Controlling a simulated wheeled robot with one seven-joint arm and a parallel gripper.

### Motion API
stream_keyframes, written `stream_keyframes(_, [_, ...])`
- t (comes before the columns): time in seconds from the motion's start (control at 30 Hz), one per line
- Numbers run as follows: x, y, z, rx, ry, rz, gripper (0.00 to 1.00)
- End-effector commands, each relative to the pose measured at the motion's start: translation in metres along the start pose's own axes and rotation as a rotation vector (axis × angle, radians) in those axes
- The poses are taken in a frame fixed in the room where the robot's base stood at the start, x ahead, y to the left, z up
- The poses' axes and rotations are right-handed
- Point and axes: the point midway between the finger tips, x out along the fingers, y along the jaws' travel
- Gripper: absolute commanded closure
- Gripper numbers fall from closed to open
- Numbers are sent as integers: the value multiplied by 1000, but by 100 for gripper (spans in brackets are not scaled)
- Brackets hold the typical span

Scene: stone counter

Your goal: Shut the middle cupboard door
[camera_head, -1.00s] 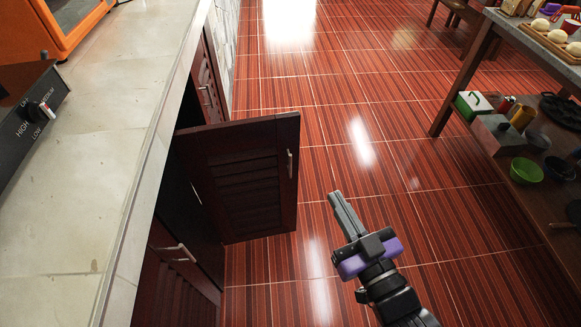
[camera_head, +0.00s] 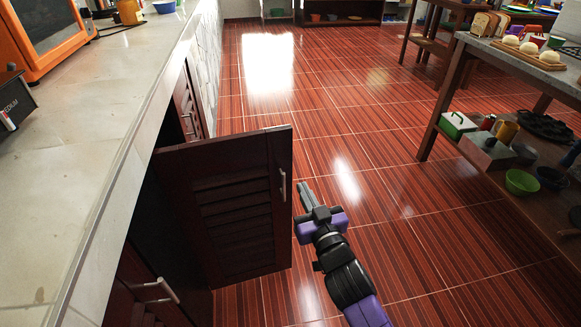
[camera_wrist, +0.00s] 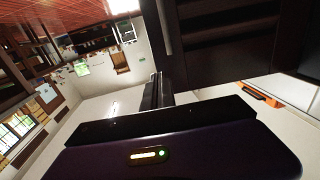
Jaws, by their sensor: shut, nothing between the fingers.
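The middle cupboard door (camera_head: 228,205) is dark wood with slats and stands swung out from the counter front over the floor. Its metal handle (camera_head: 282,185) is near its free edge. My gripper (camera_head: 303,187) is shut and empty, just right of the door's free edge in the head view; I cannot tell whether it touches. In the wrist view the closed fingers (camera_wrist: 155,92) point toward the dark door (camera_wrist: 230,40), with the handle (camera_wrist: 164,25) close by. The cupboard's inside is mostly hidden behind the door.
The stone counter (camera_head: 70,150) runs along the left, with an orange oven (camera_head: 40,35) on it. Another cupboard door with a handle (camera_head: 155,290) is at the lower left. A wooden shelf table (camera_head: 540,60) stands at the right. The red floor between is clear.

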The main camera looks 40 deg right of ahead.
Motion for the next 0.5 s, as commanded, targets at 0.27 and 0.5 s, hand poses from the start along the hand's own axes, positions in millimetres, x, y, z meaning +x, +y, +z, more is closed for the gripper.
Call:
stream_keyframes(0.27, [55,-1,-1,-1,2,-1,100])
stream_keyframes(0.5, [90,0,0,-1,1,0,100])
